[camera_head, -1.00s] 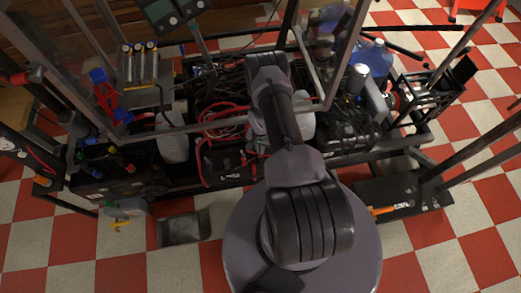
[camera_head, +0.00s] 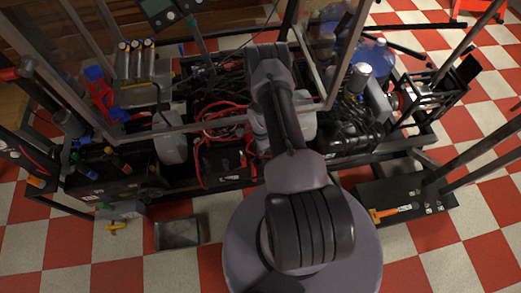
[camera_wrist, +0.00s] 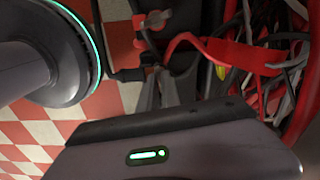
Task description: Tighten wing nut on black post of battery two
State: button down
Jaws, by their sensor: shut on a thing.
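In the wrist view my gripper (camera_wrist: 154,76) reaches away from the camera. Its grey fingers are close together at a small fitting on a dark battery (camera_wrist: 183,88). The jaws are shut on what appears to be the wing nut, but the fingers hide most of it and the post under it. A red cable (camera_wrist: 178,40) runs right from beside the fingertips. Another small terminal fitting (camera_wrist: 155,20) sits farther up. In the head view a black battery (camera_head: 222,160) with red cables shows left of my arm, which hides my gripper there. I cannot tell which battery is number two.
Red and grey cables (camera_wrist: 293,70) crowd the right of the wrist view. In the head view frame posts (camera_head: 350,50) rise around the bench. A black box with an orange-handled tool (camera_head: 385,212) is at right, and a grey tray (camera_head: 180,232) lies on the checkered floor.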

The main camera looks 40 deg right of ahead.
jog(key=shift+r+m, duration=0.1)
jog(key=shift+m, duration=1)
jog(key=c, duration=1.6)
grip_release()
jog(key=shift+o, duration=0.2)
notch_tip(320, 180, up, 17)
jog(key=p, duration=0.6)
jog(key=shift+r, duration=0.2)
